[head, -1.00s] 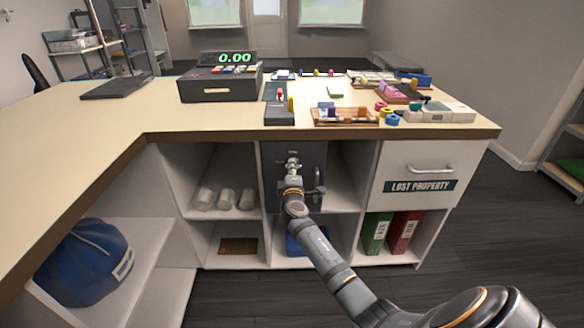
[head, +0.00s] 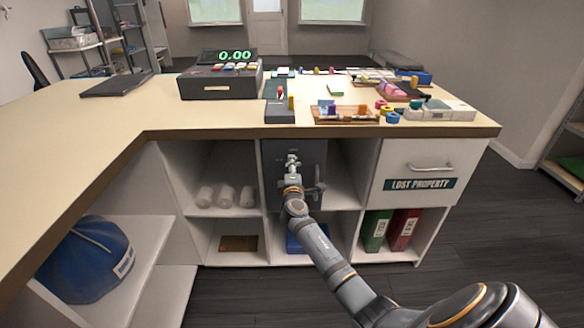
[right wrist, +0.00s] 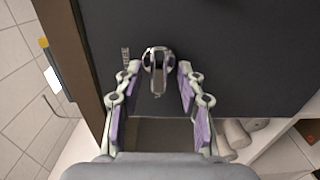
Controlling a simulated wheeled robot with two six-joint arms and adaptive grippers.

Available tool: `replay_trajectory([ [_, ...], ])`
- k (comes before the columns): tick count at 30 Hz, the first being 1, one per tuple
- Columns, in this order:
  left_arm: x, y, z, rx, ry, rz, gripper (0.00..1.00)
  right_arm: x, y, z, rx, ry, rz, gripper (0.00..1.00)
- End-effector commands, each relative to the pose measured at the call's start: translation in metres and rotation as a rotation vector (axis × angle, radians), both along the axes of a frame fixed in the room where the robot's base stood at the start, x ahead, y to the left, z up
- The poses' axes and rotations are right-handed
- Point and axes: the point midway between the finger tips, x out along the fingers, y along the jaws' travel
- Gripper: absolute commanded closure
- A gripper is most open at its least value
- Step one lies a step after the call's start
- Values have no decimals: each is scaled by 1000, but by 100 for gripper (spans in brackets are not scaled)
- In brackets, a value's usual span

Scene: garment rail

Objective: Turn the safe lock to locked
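The dark grey safe (head: 308,153) sits in the upper middle cubby under the counter, its door facing me. A lever handle (head: 319,186) shows on the right part of the door. My right gripper (head: 292,160) is in front of the door's upper part and hides what lies behind it. In the right wrist view, the right gripper (right wrist: 158,72) is open, with one finger on each side of a small metal lock knob (right wrist: 158,64). Gaps show between the knob and both fingers. A small marking (right wrist: 125,57) is beside the knob. My left gripper is not in view.
The wooden countertop (head: 90,130) overhangs the cubbies. White rolls (head: 226,196) lie in the cubby left of the safe. A drawer (head: 420,172) marked "LOST PROPERTY" is to the right, above green and red binders (head: 402,230). A blue cap (head: 86,260) rests on the left shelf.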

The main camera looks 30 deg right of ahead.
Motion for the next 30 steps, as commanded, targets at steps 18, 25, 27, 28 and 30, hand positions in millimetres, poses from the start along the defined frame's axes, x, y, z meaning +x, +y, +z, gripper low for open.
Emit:
replay_trajectory([
  [18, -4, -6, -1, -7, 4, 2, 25, -62, 38, -1, 4, 0, 1, 60],
  [25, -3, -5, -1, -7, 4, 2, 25, -95, 59, 0, 3, -1, 1, 60],
  [27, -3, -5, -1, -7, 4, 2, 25, -100, 61, 0, 2, 0, 0, 60],
  [28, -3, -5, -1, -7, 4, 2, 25, -101, 62, 0, 2, -1, 0, 60],
  [30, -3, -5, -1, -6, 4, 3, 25, -103, 63, 1, 0, -1, 0, 60],
])
